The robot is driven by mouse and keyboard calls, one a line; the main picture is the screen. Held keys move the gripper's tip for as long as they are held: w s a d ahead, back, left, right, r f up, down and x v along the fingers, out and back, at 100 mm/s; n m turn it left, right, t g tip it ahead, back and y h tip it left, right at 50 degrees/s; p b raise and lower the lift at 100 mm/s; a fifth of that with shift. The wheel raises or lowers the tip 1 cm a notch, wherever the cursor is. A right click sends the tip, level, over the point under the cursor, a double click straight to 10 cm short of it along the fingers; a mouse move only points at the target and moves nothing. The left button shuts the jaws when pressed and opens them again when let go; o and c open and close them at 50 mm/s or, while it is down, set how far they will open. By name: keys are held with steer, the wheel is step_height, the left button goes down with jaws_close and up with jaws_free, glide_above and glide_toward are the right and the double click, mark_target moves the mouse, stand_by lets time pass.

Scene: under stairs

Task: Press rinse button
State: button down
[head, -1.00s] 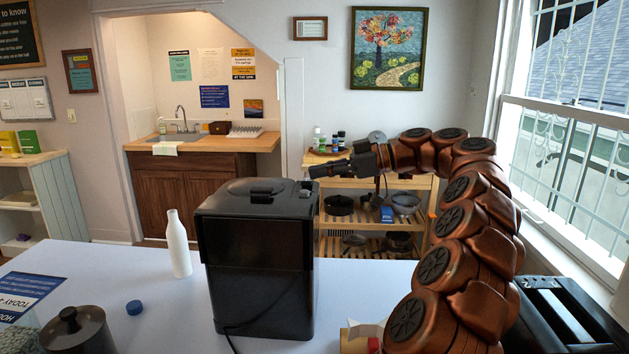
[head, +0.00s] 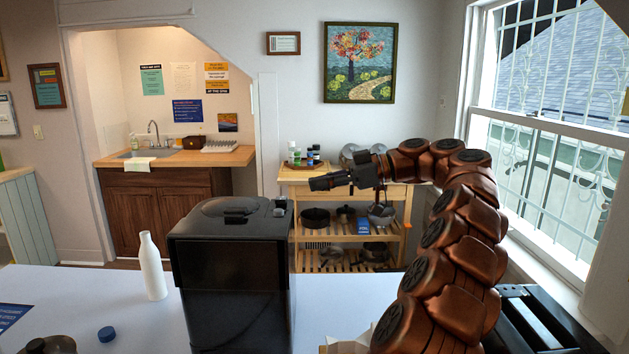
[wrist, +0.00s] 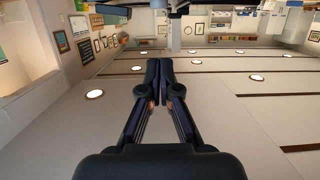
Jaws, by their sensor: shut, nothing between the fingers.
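A black box-shaped appliance (head: 230,290) with a rounded lid stands on the white table in the head view. A small raised button-like part (head: 280,207) sits at the right end of its top; I cannot read any label on it. My gripper (head: 312,184) is shut and empty, pointing left in the air. In the picture it is above and to the right of that part, apart from it; the depth between them is hard to tell. In the wrist view the closed fingertips (wrist: 160,54) show with nothing between them, and the appliance does not show there.
A white bottle (head: 153,268) and a blue cap (head: 106,334) are left of the appliance on the table (head: 60,285). A wooden shelf (head: 400,195) with pans stands behind my arm. A window (head: 545,140) is at the right.

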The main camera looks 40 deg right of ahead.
steer(key=shift+p+v, duration=1.2)
steer(key=shift+v, duration=0.15)
